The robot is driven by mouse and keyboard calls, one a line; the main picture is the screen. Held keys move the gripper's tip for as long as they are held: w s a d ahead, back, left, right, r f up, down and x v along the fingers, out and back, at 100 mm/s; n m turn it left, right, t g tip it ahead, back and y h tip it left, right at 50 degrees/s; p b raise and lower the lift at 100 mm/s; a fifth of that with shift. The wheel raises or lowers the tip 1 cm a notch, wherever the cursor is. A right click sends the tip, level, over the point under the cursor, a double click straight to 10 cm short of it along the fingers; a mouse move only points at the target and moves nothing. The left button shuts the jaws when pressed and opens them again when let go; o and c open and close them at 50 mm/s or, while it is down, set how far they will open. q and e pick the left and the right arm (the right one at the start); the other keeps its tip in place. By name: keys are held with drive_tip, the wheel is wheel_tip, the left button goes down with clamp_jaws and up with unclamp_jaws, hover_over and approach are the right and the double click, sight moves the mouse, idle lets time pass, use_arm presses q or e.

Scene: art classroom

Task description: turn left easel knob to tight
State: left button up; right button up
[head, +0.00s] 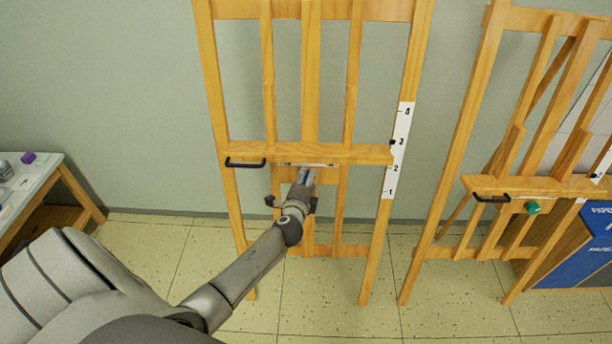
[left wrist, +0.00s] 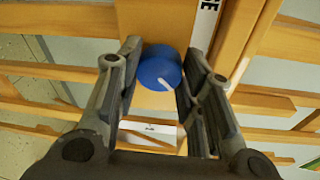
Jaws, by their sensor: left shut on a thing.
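The left easel (head: 310,155) is a light wooden frame standing in the middle of the head view. Its round blue knob (left wrist: 160,66) shows in the left wrist view, with a white pointer line on its face. My left gripper (head: 304,177) reaches up to the middle of the easel, just below its crossbar. In the left wrist view my left gripper (left wrist: 160,60) has one finger on each side of the knob and is shut on it. In the head view the gripper largely hides the knob. My right gripper is not in view.
A black handle (head: 245,163) sits on the left easel's crossbar, and a numbered white scale (head: 398,150) runs up its right post. A second easel (head: 470,140) with a green knob (head: 533,207) stands to the right. A small table (head: 55,180) is at the left edge.

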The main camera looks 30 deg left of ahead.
use_arm(q)
drive_tip(key=shift+r+m+p, duration=0.15)
drive_tip(key=shift+m+p, duration=0.55)
drive_tip(key=shift+m, duration=0.3)
drive_tip(key=shift+g, duration=0.3)
drive_tip(key=o, duration=1.1)
drive_tip(key=shift+w, duration=0.1)
drive_tip(key=shift+c, duration=0.2)
drive_tip(key=v, duration=0.8)
drive_tip(key=shift+d+f, duration=0.1)
drive_tip(key=shift+f, duration=0.15)
